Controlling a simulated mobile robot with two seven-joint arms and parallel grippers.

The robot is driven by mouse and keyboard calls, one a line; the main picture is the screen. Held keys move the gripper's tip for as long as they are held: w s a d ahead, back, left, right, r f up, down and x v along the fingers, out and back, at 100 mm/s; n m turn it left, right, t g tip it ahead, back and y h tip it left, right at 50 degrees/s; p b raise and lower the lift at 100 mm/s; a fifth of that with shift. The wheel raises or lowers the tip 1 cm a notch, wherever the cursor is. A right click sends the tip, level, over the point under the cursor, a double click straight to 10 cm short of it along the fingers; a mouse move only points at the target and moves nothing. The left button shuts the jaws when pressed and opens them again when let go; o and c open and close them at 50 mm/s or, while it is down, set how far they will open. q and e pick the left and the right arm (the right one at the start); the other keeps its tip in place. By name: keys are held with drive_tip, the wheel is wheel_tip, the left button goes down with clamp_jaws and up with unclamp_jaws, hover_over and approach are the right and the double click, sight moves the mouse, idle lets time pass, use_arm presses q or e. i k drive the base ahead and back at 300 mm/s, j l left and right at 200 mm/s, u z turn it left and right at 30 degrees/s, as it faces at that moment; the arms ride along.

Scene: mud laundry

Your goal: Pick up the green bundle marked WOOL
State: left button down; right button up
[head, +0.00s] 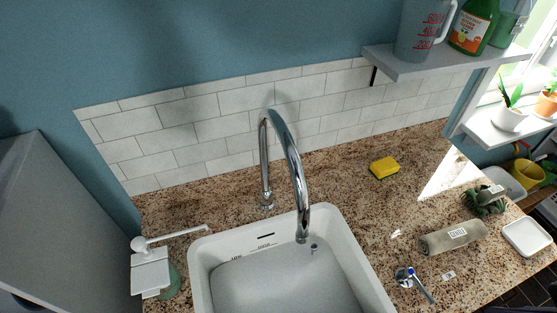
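A rolled grey-green bundle (453,237) with a white label lies on the speckled countertop to the right of the sink. The lettering on its label is too small to read for certain. Just behind it and to the right sits a dark green, lumpy bundle (486,203), also with a small pale tag that I cannot read. I cannot tell from the labels which one is marked WOOL. Neither of my grippers is in view.
A white sink (202,262) with a tall chrome tap (291,165) fills the front middle. A yellow sponge (384,168), a blue-handled item (414,283) and a white square dish (526,237) are on the counter. A shelf (440,66) hangs above right.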

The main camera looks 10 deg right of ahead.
sight(486, 201)
drive_tip(key=z, duration=1.7)
drive_tip(key=k+l+u, duration=0.15)
drive_tip(key=k+l, duration=0.05)
drive_tip(key=l, duration=0.05)
